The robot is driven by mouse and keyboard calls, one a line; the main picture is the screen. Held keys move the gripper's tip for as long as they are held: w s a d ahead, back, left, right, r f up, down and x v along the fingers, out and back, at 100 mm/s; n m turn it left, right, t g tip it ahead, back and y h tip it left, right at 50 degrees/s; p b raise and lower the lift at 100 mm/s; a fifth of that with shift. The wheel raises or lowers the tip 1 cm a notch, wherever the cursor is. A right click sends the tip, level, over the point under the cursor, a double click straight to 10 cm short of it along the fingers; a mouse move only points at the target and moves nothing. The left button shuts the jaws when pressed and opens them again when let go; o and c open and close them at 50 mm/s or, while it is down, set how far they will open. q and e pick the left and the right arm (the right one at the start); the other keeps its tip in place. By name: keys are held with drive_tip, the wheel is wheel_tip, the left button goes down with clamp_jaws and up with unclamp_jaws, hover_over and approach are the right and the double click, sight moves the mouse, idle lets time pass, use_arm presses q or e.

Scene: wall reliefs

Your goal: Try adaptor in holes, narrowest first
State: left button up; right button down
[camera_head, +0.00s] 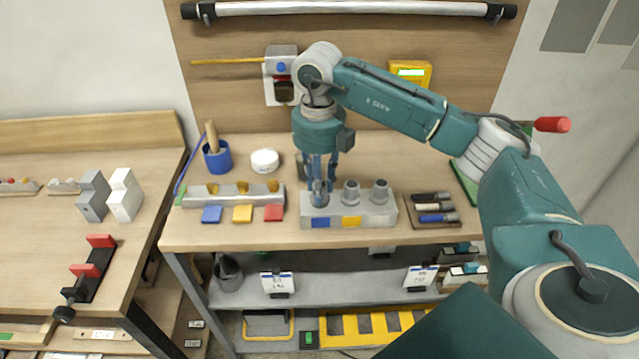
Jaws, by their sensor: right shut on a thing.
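My right gripper (318,187) points straight down at the left end of a light grey block (390,214). It is shut on a grey adaptor (320,198), which is mostly hidden between the fingers. I cannot tell whether the adaptor is seated in the block or just clear of it. Two more grey stepped adaptors (351,192) (380,191) stand upright in the block. The block's front has a blue and a yellow mark. To the left, a grey bar (226,199) has several brass-coloured openings, with blue, yellow and red tags before it. My left gripper is out of view.
A tray of dark-handled tools (432,212) lies right of the block. A blue cup (217,160) and a white round tub (265,161) stand behind the bar. A wall box (282,75) hangs behind. A separate bench (40,230) is at the left.

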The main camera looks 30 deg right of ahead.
drive_tip(key=c, duration=1.4)
unclamp_jaws()
drive_tip(key=shift+o, duration=0.2)
wheel_tip(320, 180, up, 12)
